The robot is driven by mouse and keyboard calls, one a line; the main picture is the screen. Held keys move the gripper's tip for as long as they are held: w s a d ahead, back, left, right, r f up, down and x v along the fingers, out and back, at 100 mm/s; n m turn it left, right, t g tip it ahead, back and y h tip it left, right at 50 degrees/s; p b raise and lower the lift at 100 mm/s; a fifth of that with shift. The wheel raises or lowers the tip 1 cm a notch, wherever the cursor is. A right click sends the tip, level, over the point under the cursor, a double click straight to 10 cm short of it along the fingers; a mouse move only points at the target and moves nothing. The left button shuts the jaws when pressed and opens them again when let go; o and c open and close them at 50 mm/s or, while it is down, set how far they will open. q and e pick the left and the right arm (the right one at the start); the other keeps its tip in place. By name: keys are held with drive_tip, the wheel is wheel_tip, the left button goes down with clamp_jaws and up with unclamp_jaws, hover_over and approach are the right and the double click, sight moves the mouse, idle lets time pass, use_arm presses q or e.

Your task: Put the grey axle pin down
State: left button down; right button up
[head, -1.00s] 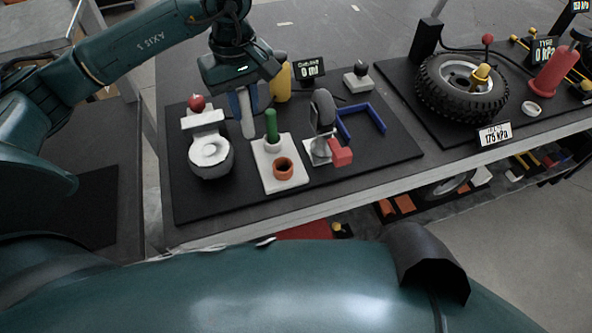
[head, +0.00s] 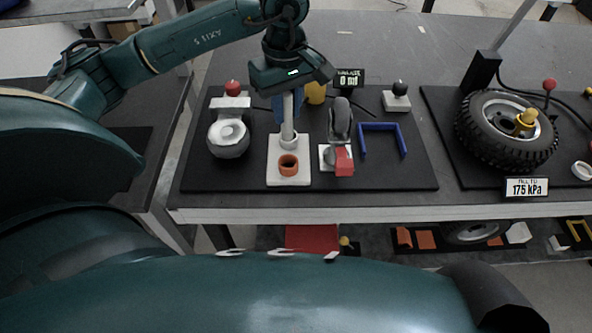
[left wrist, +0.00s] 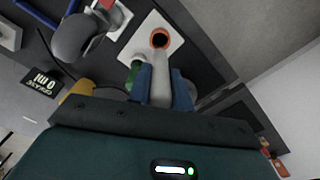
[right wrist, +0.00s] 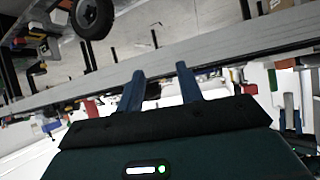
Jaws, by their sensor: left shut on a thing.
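The grey axle pin (head: 287,122) hangs roughly upright in my left gripper (head: 286,104), which is shut on it. The left wrist view also shows the pin (left wrist: 160,86) between the blue fingers. A white block (head: 276,179) on the black mat carries an orange ring (head: 288,165) in front and a pale ring (head: 289,142) behind. In the head view the pin's lower end overlaps the pale ring; contact is unclear. A green pin (left wrist: 134,74) beside the grey one is hidden in the head view. My right gripper (right wrist: 160,82) is open and empty, away from the mat.
Left of the block is a grey rounded device with a red knob (head: 233,88). To its right stand a caster wheel (head: 340,118) with a red pedal (head: 344,162) and a blue bracket (head: 381,127). A yellow canister (head: 316,93) is behind. A tyre (head: 506,130) lies farther right.

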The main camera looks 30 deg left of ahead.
sight(288, 139)
use_arm(q)
drive_tip(key=shift+f, duration=0.2)
wheel_tip(288, 139, down, 5)
drive_tip(key=shift+f+p, duration=0.15)
drive_tip(key=shift+p, duration=0.2)
wheel_tip(288, 139, down, 4)
drive_tip(key=shift+r, duration=0.15)
drive_tip(key=shift+f, duration=0.3)
use_arm(e)
drive_tip(key=shift+s+d+f, duration=0.1)
drive_tip(key=shift+s+d, duration=0.05)
drive_tip(key=shift+d, duration=0.15)
use_arm(q)
drive_tip(key=shift+f, duration=0.1)
drive_tip(key=shift+f, duration=0.15)
drive_tip(key=c, duration=1.6)
unclamp_jaws()
drive_tip(key=o, duration=0.3)
use_arm(e)
drive_tip(key=shift+a+r, duration=0.1)
drive_tip(key=shift+r, duration=0.25)
